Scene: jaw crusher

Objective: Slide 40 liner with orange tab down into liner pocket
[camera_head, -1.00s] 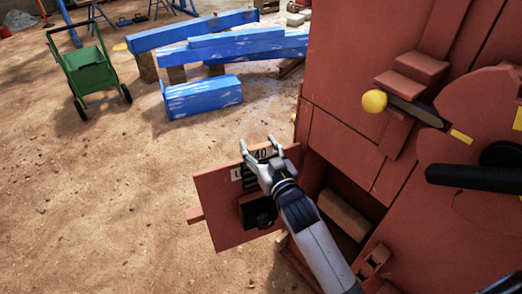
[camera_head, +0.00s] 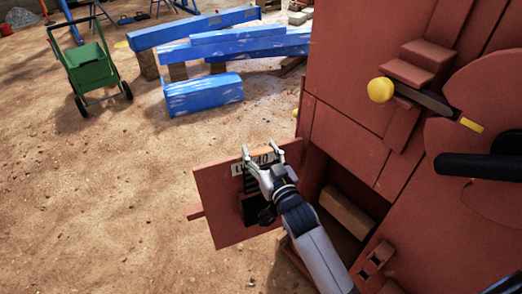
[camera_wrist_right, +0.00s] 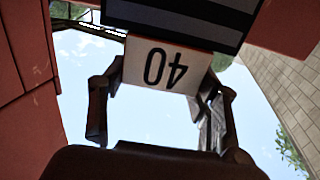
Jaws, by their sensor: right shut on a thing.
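My right gripper (camera_head: 262,152) is shut on the 40 liner. Its white label with a black 40 (camera_head: 266,158) shows between the fingers in the head view. In the right wrist view the label (camera_wrist_right: 165,65) is upside down between the two fingers, with the liner's dark striped face (camera_wrist_right: 190,15) above it. The liner is at a red panel (camera_head: 215,190) with a dark liner pocket partly hidden by my gripper and arm. Its label is about level with the white label marked L (camera_head: 238,169) beside it. I see no orange tab. My left gripper is out of view.
The red crusher body (camera_head: 345,120) stands close on the right, with a yellow knob (camera_head: 380,90) and a black bar. A recess holds a wooden block (camera_head: 347,212). Blue beams (camera_head: 205,95) and a green cart (camera_head: 90,68) stand farther back. Sandy ground on the left is free.

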